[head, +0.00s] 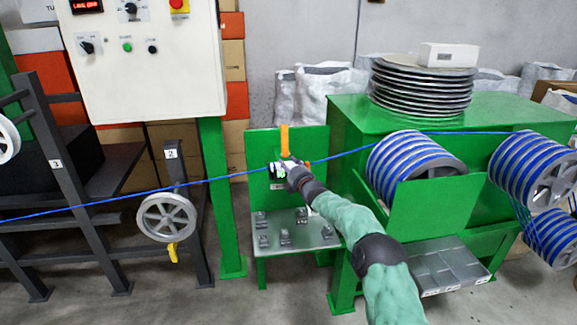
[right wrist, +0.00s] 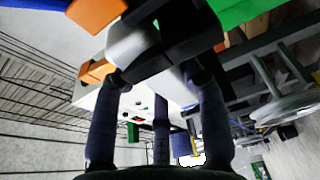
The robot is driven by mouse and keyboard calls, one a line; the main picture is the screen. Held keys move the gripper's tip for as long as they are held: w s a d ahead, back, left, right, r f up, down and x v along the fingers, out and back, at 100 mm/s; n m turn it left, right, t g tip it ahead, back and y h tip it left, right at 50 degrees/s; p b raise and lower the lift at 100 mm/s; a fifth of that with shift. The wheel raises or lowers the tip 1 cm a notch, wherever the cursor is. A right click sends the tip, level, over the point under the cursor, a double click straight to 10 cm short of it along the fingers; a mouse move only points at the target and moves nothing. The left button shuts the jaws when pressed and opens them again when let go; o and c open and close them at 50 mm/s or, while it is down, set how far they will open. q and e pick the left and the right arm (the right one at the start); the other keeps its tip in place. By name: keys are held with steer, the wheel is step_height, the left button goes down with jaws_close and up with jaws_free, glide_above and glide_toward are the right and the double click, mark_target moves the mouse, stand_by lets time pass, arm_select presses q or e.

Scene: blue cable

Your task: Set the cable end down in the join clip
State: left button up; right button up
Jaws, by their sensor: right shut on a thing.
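The blue cable (head: 110,202) comes in from the left, passes the wheel of stand 2 and reaches my right gripper (head: 281,169). Another blue stretch (head: 345,153) runs from the gripper's right side to the drums. My right gripper is shut at the join clip area on the green upright panel (head: 262,143), and the cable end in its fingers is mostly hidden. An orange lever (head: 284,139) stands upright just above it. The clip is largely covered by the hand. In the right wrist view, dark fingers (right wrist: 165,45) close around a pale part beside orange pieces (right wrist: 96,70). My left gripper is out of view.
A grey shelf (head: 297,232) with several small dark blocks sits below the panel. Cable-wound drums (head: 415,165) and a green machine (head: 345,125) stand to the right. A white control box (head: 145,60) hangs at upper left; a spoked wheel (head: 166,217) is below it.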

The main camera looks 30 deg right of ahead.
steer(key=shift+f, duration=0.35)
stand_by(0.3)
steer(key=o, duration=1.1)
steer(key=shift+o, duration=0.2)
